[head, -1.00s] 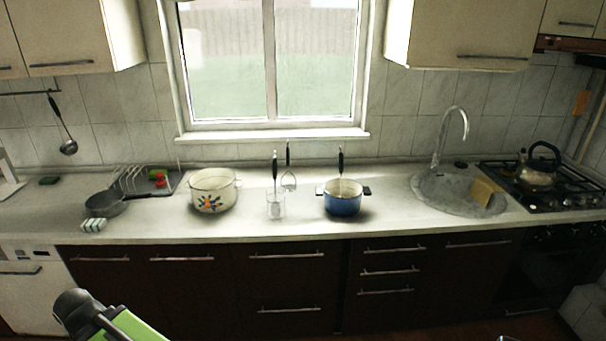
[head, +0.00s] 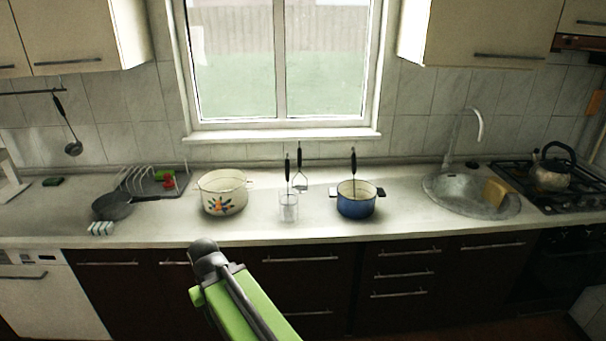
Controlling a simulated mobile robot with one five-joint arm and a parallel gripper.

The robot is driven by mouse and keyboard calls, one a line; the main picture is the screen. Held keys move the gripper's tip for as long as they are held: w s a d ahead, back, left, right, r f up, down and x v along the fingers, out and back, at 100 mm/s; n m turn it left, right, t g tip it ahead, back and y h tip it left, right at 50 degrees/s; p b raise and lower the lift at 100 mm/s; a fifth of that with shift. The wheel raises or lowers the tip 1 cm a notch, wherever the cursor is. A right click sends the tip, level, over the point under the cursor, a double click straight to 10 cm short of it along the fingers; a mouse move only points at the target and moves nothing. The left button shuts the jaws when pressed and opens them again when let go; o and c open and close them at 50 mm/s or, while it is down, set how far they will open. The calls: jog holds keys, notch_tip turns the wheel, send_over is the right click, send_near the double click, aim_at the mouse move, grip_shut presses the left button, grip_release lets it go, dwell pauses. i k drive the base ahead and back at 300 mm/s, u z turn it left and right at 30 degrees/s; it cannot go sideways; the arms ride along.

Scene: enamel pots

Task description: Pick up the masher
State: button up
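Three black-handled tools stand near the middle of the counter. The one that looks like the masher (head: 299,181) has a black upright handle and a pale, wide wire-like head; it is upright behind the glass, against the wall below the window. I cannot tell whether it hangs or leans. A second tool (head: 287,164) stands in a clear glass (head: 289,208). A third (head: 353,161) stands in the blue pot (head: 356,203); the heads of both are hard to make out. My green and grey arm rises from the bottom, well in front of the counter; no gripper fingers show.
A white flowered pot (head: 222,195) stands left of the glass. Farther left are a dark pan (head: 113,207) and a dish rack (head: 150,182). A sink (head: 470,197) and a kettle (head: 552,172) on the stove are at right. The counter front between the pots is clear.

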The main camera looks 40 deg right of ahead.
aim_at(300, 189)
jog(key=u, duration=0.05)
jog(key=i, duration=1)
jog(key=z, duration=0.05)
